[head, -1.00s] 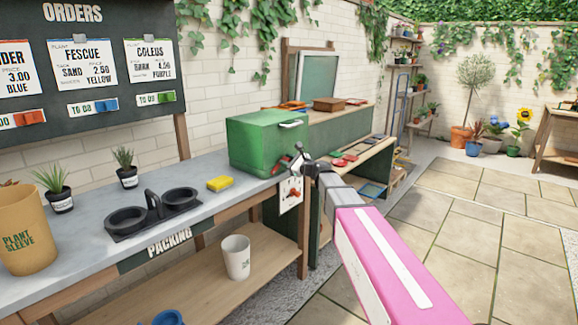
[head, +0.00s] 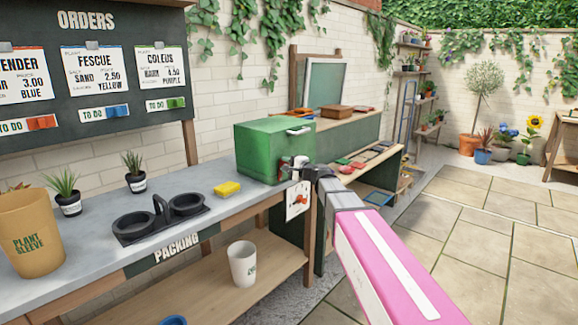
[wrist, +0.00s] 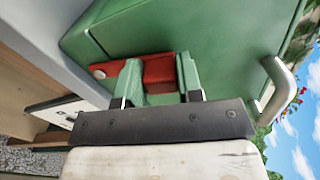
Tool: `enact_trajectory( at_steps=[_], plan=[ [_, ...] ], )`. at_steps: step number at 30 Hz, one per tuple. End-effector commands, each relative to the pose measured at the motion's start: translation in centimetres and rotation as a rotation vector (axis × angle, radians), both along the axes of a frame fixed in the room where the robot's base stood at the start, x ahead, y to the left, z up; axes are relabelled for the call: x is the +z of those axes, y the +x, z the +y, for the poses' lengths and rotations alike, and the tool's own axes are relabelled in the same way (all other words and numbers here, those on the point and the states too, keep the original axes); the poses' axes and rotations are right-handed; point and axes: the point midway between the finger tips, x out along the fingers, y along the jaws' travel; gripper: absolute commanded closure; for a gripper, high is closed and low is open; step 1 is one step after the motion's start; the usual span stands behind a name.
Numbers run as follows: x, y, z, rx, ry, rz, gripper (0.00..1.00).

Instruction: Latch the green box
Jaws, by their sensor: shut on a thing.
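The green box (head: 265,150) stands at the right end of the grey packing bench, its lid down. Its red latch (wrist: 158,70) shows on the box's face in the wrist view. My gripper (head: 291,170) is at the front of the box, and in the wrist view my gripper (wrist: 160,80) has one finger on each side of the latch, shut on it. In the head view the gripper mostly hides the latch. Whether the latch is fastened cannot be told.
A metal handle (wrist: 284,88) sticks out from the box beside my gripper. A yellow sponge (head: 227,189) and a black cup holder (head: 158,217) are on the bench to the left. A tag sheet (head: 298,200) hangs below the box. Paved floor at right is open.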

Motion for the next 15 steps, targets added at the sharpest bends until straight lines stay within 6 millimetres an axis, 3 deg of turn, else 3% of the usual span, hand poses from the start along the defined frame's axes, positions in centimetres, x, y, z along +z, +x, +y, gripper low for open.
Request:
enact_trajectory(
  at_steps=[15],
  plan=[
    [-0.06, -1.12, 0.75, 0.001, -0.108, -0.139, 1.00]
  ],
)
